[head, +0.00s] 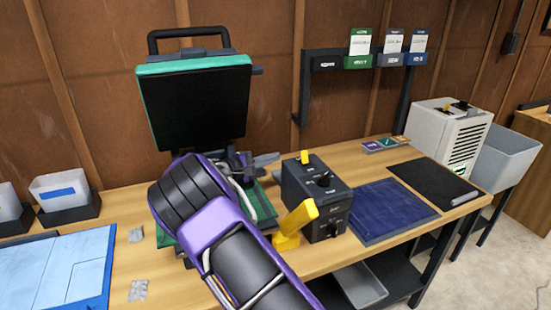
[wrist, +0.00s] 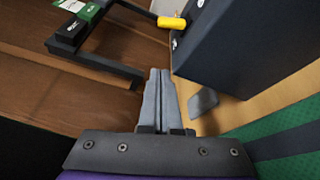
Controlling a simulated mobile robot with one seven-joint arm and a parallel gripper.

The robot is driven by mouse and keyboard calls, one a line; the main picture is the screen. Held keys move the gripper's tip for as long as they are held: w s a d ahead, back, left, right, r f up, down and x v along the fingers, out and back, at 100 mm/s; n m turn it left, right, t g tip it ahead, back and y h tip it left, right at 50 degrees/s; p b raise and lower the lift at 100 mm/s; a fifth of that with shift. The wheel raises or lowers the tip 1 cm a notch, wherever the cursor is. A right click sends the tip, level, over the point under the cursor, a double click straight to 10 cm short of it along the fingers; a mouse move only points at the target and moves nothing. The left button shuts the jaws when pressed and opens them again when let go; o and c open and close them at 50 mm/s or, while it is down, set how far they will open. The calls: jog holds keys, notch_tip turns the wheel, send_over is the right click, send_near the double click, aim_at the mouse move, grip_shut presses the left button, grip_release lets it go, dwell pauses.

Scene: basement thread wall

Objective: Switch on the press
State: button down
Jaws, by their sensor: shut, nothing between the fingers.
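The heat press (head: 195,105) stands left of centre in the head view, its green-edged black upper plate raised and tilted. A dark control box (head: 325,180) sits on the bench just right of it; the box also shows at upper right in the wrist view (wrist: 240,45). A small yellow lever (head: 305,157) stands on its top, and this lever seems to show in the wrist view (wrist: 172,22). A larger yellow handle (head: 297,222) is at its front left. My gripper (wrist: 159,75) is shut and empty, just left of the box in the head view (head: 266,160), apart from the lever.
A dark blue mat (head: 392,210) and a black pad (head: 435,180) lie right of the box. A wall rack (head: 312,62) with cards is behind. A light grey vented unit (head: 450,140) stands at the bench's right end. A blue board (head: 55,275) lies at left.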

aim_at(295, 162)
jog(key=shift+w+d+r, duration=0.1)
jog(key=shift+w+d, duration=0.05)
jog(key=shift+d, duration=1.05)
jog(key=shift+w+d+r, duration=0.1)
jog(key=shift+w+d, duration=0.05)
jog(key=shift+d, duration=1.1)
jog(key=shift+w+d+r, duration=0.1)
jog(key=shift+w+d, duration=0.05)
jog(key=shift+d, duration=1.05)
jog(key=shift+a+f, duration=0.1)
jog(key=shift+b, duration=0.35)
